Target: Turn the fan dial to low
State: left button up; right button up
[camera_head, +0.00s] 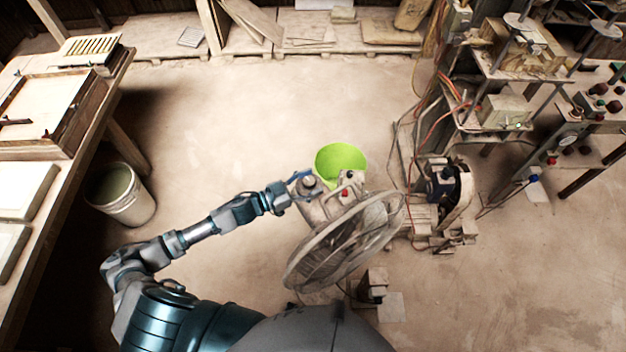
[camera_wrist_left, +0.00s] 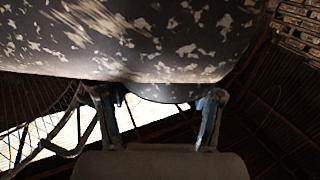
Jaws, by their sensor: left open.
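The fan (camera_head: 345,238) stands on the floor in front of me, its round wire cage tilted. Behind the cage is its worn control box (camera_head: 322,207), with a small red knob (camera_head: 346,192) on it. A round grey dial (camera_head: 310,186) sits at the box's left end. My left gripper (camera_head: 304,181) is at this dial, fingers apart around its side. In the left wrist view, the open fingers (camera_wrist_left: 160,97) lie under a dark, paint-flecked surface (camera_wrist_left: 130,45). A rounded edge dips between them; I cannot tell whether they touch it. My right gripper is not in view.
A white bucket (camera_head: 121,194) is by the left workbench (camera_head: 75,170). Machinery with hoses (camera_head: 445,195) stands close on the right. The floor between is mostly clear.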

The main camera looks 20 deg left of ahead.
pick_arm(q)
jog(key=shift+w, duration=0.2)
jog(key=shift+a+f, duration=0.1)
jog(key=shift+a, duration=0.65)
jog(key=shift+c, duration=0.6)
jog(key=c, duration=0.4)
jog(key=shift+d, duration=0.25)
jog(key=c, duration=0.4)
jog(key=shift+d, duration=0.2)
jog(key=shift+c, duration=1.1)
jog(key=shift+d, duration=0.2)
jog(key=shift+a, duration=0.1)
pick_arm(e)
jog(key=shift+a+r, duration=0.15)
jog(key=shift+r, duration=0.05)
